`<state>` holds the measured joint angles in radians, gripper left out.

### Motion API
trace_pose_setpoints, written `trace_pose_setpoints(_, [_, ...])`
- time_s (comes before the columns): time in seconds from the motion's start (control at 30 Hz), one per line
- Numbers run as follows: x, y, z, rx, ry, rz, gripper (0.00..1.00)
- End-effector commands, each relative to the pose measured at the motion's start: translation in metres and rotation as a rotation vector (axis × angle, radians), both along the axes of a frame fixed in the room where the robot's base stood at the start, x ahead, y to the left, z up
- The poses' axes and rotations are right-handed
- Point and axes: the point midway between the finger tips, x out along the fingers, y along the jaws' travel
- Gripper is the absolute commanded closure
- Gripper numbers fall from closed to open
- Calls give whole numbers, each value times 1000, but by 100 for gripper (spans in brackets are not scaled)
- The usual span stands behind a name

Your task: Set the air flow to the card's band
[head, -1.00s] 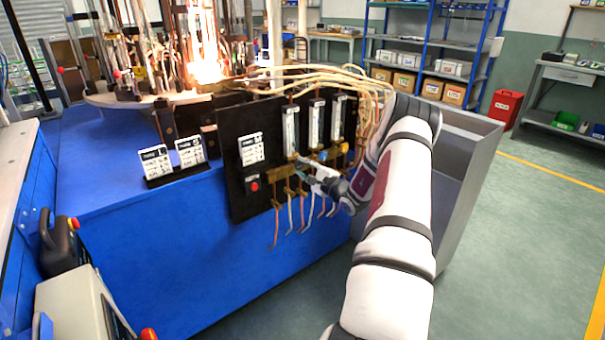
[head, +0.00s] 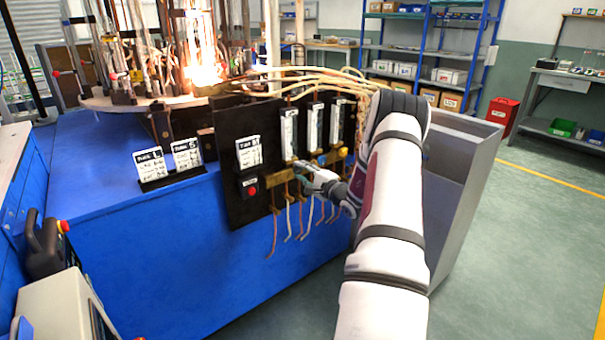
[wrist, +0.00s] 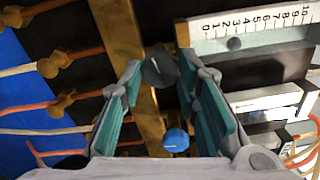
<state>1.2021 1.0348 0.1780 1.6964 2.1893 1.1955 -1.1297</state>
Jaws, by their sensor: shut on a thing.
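My gripper (wrist: 160,72) is shut on a dark grey knob (wrist: 160,68) on the brass manifold, below the leftmost flow tube (head: 289,134). In the wrist view this tube has a 0 to 10 scale (wrist: 255,25), and its dark float ball (wrist: 235,43) sits near the 3 mark. A blue knob (wrist: 176,140) is beside the held knob, clear of my fingers. In the head view my gripper (head: 302,168) is at the black panel (head: 236,205). A card (head: 249,152) is on the panel; its small print is too blurred to read.
Two more cards, a left one (head: 150,163) and a right one (head: 187,154), stand on the blue bench (head: 110,205). A red button (head: 252,191) is on the panel left of my gripper. Hoses hang below the manifold. Flames (head: 203,75) burn behind. A grey metal bin (head: 465,165) stands beyond my arm.

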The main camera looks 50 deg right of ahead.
Motion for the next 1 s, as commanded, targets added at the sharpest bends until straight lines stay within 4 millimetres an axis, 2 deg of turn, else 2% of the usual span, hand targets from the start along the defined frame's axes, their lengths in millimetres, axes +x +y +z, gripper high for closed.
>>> trace_pose_setpoints(0.07, [1,1,-1,1,0,2,98])
trace_pose_setpoints(0.1, [1,1,-1,1,1,2,68])
trace_pose_setpoints(0.2, [1,1,-1,1,0,2,51])
trace_pose_setpoints(0.5, [-1,1,0,1,1,1,51])
trace_pose_setpoints(0.63, [-10,2,0,1,2,-1,51])
trace_pose_setpoints(1.0, [-79,19,-1,2,2,-2,51])
